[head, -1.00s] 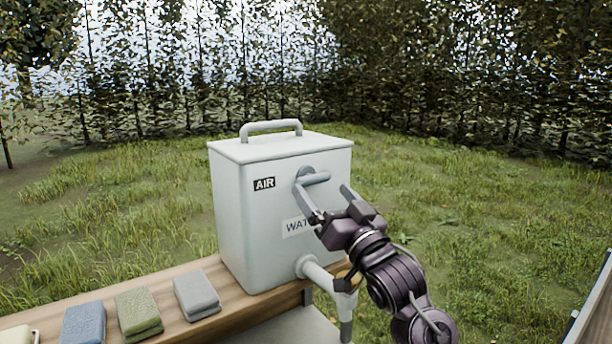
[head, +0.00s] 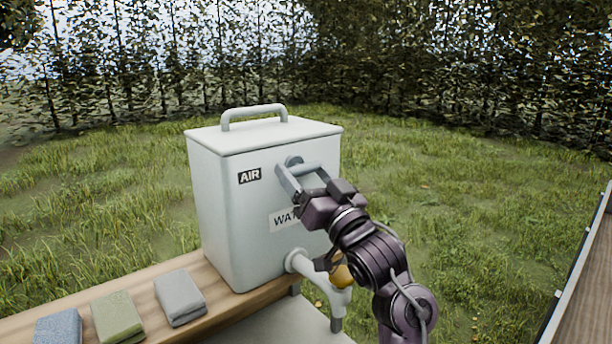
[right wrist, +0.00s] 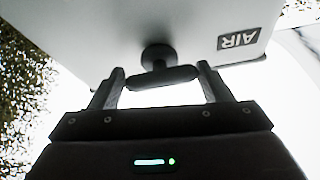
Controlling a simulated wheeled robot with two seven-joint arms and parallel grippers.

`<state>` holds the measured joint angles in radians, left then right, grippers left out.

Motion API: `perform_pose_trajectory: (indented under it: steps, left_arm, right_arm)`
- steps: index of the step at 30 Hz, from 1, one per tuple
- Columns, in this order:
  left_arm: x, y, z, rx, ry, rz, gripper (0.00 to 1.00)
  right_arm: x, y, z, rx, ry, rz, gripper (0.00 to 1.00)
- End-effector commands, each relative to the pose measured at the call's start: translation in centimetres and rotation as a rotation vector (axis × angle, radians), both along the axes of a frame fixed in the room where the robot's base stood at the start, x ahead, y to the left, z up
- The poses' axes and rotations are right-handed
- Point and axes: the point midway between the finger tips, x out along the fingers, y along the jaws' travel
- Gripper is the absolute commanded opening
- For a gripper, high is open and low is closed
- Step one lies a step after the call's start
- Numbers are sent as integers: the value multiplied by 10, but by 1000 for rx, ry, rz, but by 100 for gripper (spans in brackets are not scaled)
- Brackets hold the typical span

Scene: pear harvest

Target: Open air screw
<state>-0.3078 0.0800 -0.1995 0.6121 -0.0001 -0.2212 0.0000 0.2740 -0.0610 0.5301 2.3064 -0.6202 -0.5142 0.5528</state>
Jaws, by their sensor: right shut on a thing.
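The white water tank (head: 235,215) stands on a wooden bench and has an "AIR" label (head: 249,176) on its front. The air screw (head: 309,168), a grey round stem with a crossbar, sits right of that label. It also shows in the right wrist view as a dark crossbar (right wrist: 160,78) on a round stem. My right gripper (head: 305,172) is shut on the crossbar, with one finger at each end in the right wrist view (right wrist: 162,82). Its fingers partly cover the screw in the head view. My left gripper is not in view.
A white tap (head: 322,277) sticks out low on the tank, close to my right arm, with an orange-yellow part beside it. Folded grey (head: 180,298), green (head: 117,318) and blue (head: 58,329) cloths lie on the bench (head: 140,287). Open grass surrounds the tank.

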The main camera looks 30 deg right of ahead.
Motion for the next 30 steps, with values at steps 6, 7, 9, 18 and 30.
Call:
perform_pose_trajectory:
  steps: [6,7,9,18,30]
  left_arm:
    - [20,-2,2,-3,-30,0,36]
    - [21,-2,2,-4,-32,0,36]
    - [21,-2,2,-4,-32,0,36]
    - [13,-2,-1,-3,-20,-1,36]
    - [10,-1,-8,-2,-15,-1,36]
  right_arm:
    - [0,0,-1,-19,1,0,49]
    - [0,-1,-1,-28,0,0,49]
    - [1,-1,-1,-53,-3,0,49]
    - [1,-3,-1,-259,-17,0,49]
    - [1,-6,0,-636,-47,-1,49]
